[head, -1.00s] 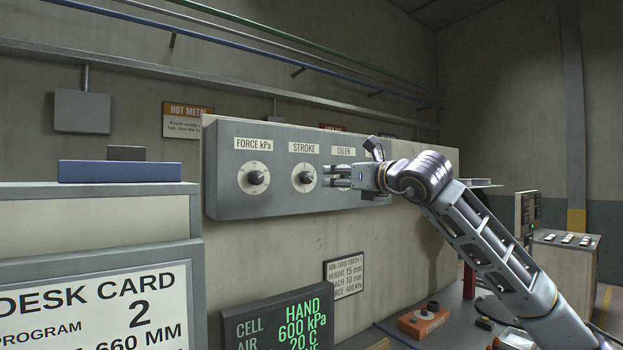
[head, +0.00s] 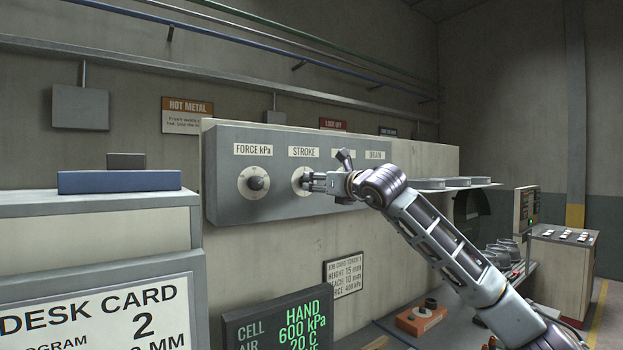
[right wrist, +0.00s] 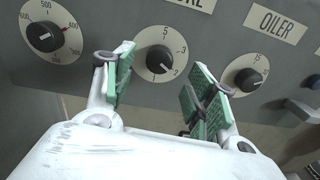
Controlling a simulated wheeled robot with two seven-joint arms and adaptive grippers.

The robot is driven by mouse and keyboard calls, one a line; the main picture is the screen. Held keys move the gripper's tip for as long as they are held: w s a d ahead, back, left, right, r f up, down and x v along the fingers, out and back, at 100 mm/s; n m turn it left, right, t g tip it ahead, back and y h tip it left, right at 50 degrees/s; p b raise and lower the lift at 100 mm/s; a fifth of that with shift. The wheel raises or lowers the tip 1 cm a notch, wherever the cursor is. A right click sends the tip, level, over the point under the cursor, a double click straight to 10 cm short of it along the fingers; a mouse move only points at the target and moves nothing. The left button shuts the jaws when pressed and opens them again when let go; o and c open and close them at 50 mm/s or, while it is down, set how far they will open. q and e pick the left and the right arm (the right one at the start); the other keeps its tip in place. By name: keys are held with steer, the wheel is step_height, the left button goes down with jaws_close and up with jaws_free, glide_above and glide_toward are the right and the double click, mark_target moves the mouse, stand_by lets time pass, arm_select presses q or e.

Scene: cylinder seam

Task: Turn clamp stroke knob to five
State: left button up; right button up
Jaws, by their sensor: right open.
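The stroke knob (right wrist: 158,62) is a dark round knob on a white dial with numbers around it. Where its pointer stands is hard to read. In the head view its dial (head: 298,181) shows under the STROKE label (head: 303,152), partly hidden by my right gripper (head: 314,182). In the right wrist view my right gripper (right wrist: 166,80) is open, its green-padded fingers to either side of the knob in the picture. The fingers look empty, and I cannot tell whether they touch the knob. My left gripper is not in view.
The force knob (head: 257,183) is left of the stroke knob on the grey panel (head: 225,165). The oiler knob (right wrist: 248,77) is close to the right finger in the wrist view. A display (head: 280,322) and an orange block (head: 421,320) are below.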

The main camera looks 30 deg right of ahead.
mark_target(309, 181)
steer(key=shift+w+a+p, duration=0.15)
steer(key=shift+w+p, duration=0.3)
steer(key=shift+w, duration=0.7)
steer(key=shift+w+a+p, duration=0.1)
steer(key=shift+w+p, duration=0.35)
steer(key=shift+w, duration=0.7)
steer(key=c, duration=1)
steer(key=shift+c, duration=0.2)
